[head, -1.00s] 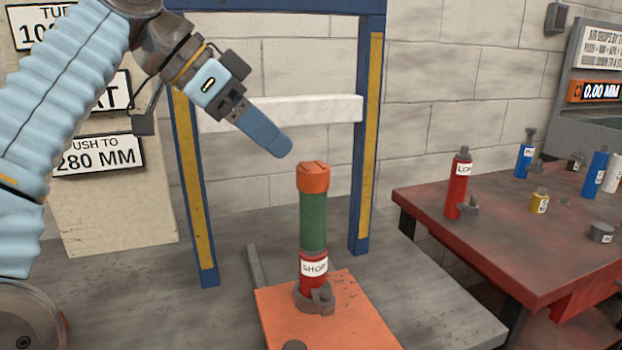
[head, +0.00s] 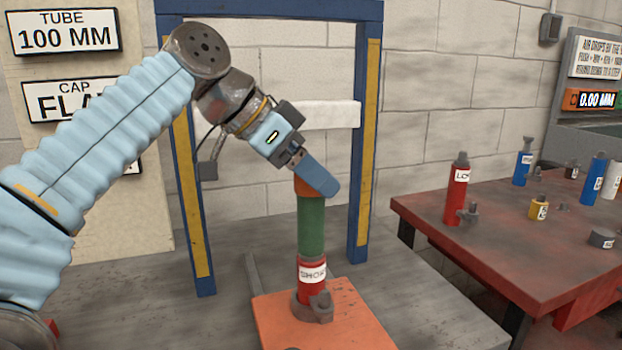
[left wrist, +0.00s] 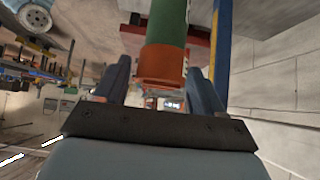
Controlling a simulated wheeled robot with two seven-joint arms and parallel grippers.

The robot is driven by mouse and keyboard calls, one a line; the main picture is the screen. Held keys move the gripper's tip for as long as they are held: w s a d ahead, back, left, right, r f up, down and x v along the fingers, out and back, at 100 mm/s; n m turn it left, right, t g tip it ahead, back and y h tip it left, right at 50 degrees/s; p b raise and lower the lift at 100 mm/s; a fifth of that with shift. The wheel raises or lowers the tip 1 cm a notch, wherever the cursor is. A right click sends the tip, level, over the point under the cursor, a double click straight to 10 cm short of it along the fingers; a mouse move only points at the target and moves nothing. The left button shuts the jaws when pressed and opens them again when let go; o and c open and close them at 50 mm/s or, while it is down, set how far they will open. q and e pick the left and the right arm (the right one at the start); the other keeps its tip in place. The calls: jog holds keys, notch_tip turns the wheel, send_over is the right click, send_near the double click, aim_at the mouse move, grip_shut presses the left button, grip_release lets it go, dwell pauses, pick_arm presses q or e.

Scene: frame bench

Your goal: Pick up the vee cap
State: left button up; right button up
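The orange vee cap (head: 303,188) sits on top of an upright green tube (head: 311,225), which rises from a red base piece (head: 312,278) with a white label. My left gripper (head: 320,180) is at the cap and hides most of it in the head view; only the near finger shows there. In the left wrist view the cap (left wrist: 162,66) lies between the two spread fingers, with gaps at both sides, at about fingertip depth. The left gripper (left wrist: 161,78) is open there. My right gripper is in neither view.
The stack stands on an orange plate (head: 340,320) on the grey bench (head: 420,300). A blue frame (head: 361,130) with a white crossbar (head: 330,114) stands behind. A red table (head: 500,260) at right holds bottles and small parts.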

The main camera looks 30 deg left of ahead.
pick_arm(q)
jog(key=c, duration=0.9)
jog(key=shift+r, duration=0.1)
